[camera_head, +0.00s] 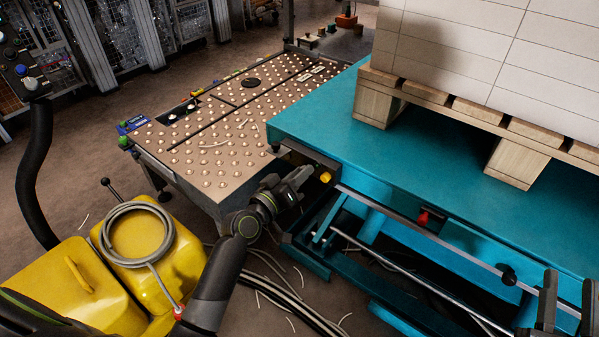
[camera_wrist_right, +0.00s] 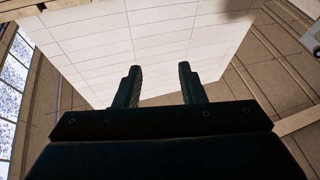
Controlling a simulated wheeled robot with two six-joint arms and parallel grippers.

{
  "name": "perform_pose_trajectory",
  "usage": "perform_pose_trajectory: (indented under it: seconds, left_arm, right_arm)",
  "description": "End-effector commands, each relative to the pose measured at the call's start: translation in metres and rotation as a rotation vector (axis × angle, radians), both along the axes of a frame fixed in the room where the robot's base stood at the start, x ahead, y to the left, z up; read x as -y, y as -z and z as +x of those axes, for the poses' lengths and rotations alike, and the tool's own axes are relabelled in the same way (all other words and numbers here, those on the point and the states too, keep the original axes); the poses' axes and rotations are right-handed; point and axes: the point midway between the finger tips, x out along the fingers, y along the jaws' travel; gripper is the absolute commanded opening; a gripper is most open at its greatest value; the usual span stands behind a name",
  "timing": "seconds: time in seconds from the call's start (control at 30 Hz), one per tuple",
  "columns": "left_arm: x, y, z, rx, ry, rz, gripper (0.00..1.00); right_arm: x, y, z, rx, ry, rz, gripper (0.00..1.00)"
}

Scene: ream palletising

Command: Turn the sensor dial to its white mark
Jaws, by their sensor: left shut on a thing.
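The white mark cannot be made out at this size. My right gripper (camera_head: 565,300) is at the bottom right, beside the lift table. In the right wrist view its two fingers (camera_wrist_right: 160,88) stand apart with nothing between them, pointing toward the white ream stack (camera_wrist_right: 150,45).
A wooden pallet (camera_head: 425,92) carries the stack on the lift table. A ball-transfer table (camera_head: 215,145) stands to the left. Yellow containers (camera_head: 130,255) with a grey hose are at the lower left. Cables (camera_head: 285,290) lie on the floor below my left arm. A red part (camera_head: 424,217) sits on the lift's side.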

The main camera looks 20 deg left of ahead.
Motion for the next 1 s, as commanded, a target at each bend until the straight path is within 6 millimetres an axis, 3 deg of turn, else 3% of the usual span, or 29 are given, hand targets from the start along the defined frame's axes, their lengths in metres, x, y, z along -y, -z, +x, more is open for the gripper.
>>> perform_pose_trajectory:
  seconds: [0.2, 0.6, 0.63, 0.77, 1.0]
  left_arm:
    - [-0.0003, 0.0005, -0.0001, -0.011, 0.0, -0.027, 0.01]
    - [-0.0003, 0.0008, -0.0002, -0.011, -0.001, -0.03, 0.01]
    - [-0.0003, 0.0008, -0.0002, -0.011, -0.001, -0.03, 0.26]
    - [-0.0003, 0.0007, -0.0001, -0.011, -0.001, -0.03, 0.43]
    - [-0.0001, 0.0003, -0.0001, -0.011, -0.001, -0.029, 0.45]
  right_arm:
    - [0.0015, 0.0098, 0.0026, -0.058, 0.002, 0.015, 0.36]
    - [0.0017, 0.0111, 0.003, -0.064, 0.002, 0.017, 0.36]
    - [0.0017, 0.0111, 0.003, -0.064, 0.002, 0.017, 0.36]
    - [0.0016, 0.0109, 0.003, -0.063, 0.002, 0.017, 0.36]
    - [0.0016, 0.0107, 0.0029, -0.063, 0.002, 0.017, 0.36]
